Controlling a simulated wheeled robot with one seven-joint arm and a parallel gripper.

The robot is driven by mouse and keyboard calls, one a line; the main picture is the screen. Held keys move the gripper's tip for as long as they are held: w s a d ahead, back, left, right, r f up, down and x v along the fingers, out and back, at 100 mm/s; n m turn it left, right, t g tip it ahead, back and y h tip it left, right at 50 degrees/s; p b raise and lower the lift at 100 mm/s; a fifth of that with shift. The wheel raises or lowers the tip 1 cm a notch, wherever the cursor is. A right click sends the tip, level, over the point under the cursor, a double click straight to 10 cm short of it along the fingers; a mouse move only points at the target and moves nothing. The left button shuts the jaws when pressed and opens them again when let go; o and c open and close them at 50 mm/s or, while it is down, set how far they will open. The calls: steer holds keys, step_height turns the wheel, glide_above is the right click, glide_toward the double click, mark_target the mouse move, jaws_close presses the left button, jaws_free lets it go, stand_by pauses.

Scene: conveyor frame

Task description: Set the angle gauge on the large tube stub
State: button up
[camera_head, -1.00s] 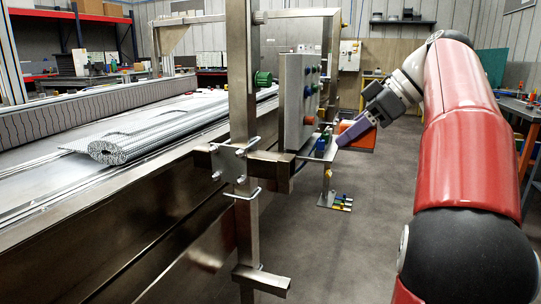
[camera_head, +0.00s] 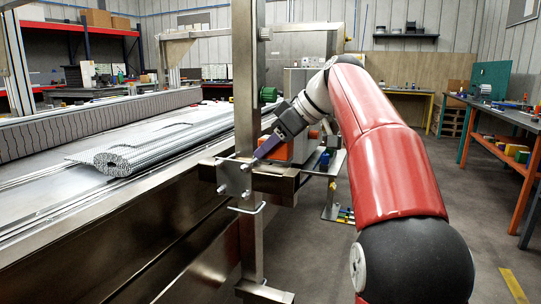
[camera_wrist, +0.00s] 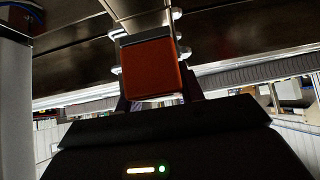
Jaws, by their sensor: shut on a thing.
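The angle gauge, an orange-red box (camera_head: 277,148), is held at the tips of my gripper (camera_head: 262,153). In the wrist view the gauge (camera_wrist: 151,68) shows its flat orange face and a dark edge, in front of the steel post. The large tube stub (camera_head: 277,181) is a square steel tube clamped across the post. The gauge is close over the stub in the head view; I cannot tell whether they touch. My gripper is shut on the gauge, and its fingers are partly hidden behind it in the wrist view.
The upright steel post (camera_head: 247,90) and its clamp plate (camera_head: 233,178) with bolts stand close left of the gripper. A small stand (camera_head: 335,190) with coloured parts is to the right. The conveyor (camera_head: 40,185) carries a rolled mesh belt (camera_head: 135,150). Open floor lies to the right.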

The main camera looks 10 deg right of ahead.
steer(key=shift+f, duration=0.95)
steer(key=shift+f, duration=0.2)
steer(key=o, duration=1.1)
steer(key=shift+o, duration=0.2)
steer(key=shift+r, duration=0.15)
steer(key=shift+d+r, duration=0.15)
steer(key=shift+r, duration=0.05)
steer(key=p+v, duration=0.2)
steer(key=v, duration=0.9)
steer(key=shift+s+d+r+p, duration=0.15)
steer(key=shift+s+d+p, duration=0.1)
steer(key=shift+p, duration=0.15)
